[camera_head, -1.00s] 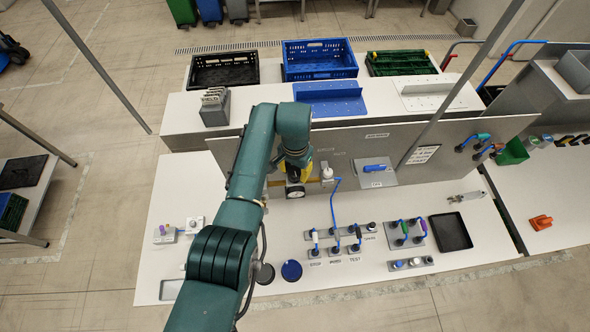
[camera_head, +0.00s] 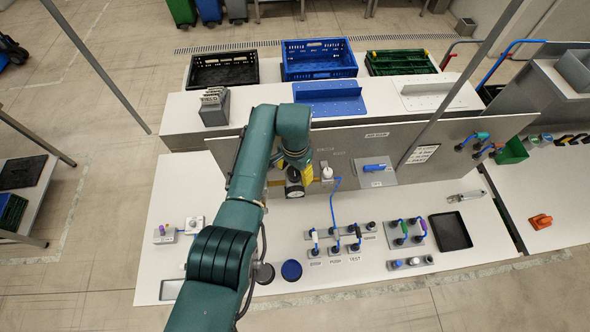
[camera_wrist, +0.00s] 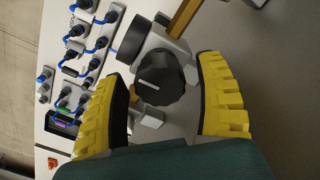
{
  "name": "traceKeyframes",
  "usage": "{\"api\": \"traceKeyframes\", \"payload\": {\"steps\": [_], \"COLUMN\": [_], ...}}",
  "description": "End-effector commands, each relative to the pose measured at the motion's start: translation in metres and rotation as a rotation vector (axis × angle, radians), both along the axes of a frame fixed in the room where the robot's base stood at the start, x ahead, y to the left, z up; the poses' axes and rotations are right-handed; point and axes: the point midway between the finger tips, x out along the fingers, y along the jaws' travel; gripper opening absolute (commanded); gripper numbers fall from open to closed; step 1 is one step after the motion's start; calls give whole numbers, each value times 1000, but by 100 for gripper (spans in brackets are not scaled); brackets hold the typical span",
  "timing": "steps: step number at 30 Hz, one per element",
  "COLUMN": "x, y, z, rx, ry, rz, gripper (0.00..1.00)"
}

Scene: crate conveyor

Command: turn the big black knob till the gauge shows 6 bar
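The big black knob (camera_wrist: 161,80) has a ribbed rim and a white pointer line, and shows in the middle of the wrist view. My gripper (camera_wrist: 165,92) is open, with one yellow-and-black finger on each side of the knob. There is a visible gap between the right finger and the knob; whether the left finger touches it I cannot tell. A round black housing beside the knob (camera_wrist: 133,40) looks like the gauge, seen edge-on. In the head view the gauge (camera_head: 294,190) is small below my gripper (camera_head: 297,172), and its reading is illegible. My gripper hides the knob there.
A grey upright panel (camera_head: 345,150) stands behind the gauge. A white fitting (camera_head: 327,173) sits to its right. The dark blue disc (camera_head: 291,270) lies on the table in front.

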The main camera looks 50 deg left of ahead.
Motion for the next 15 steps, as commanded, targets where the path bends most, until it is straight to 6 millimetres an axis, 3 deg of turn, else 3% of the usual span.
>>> {"api": "traceKeyframes", "payload": {"steps": [10,15], "x": [2,2], "y": [1,1], "z": [8,38], "rx": [2,4], "ry": [-5,-7], "rz": [0,0], "gripper": [73,73]}}
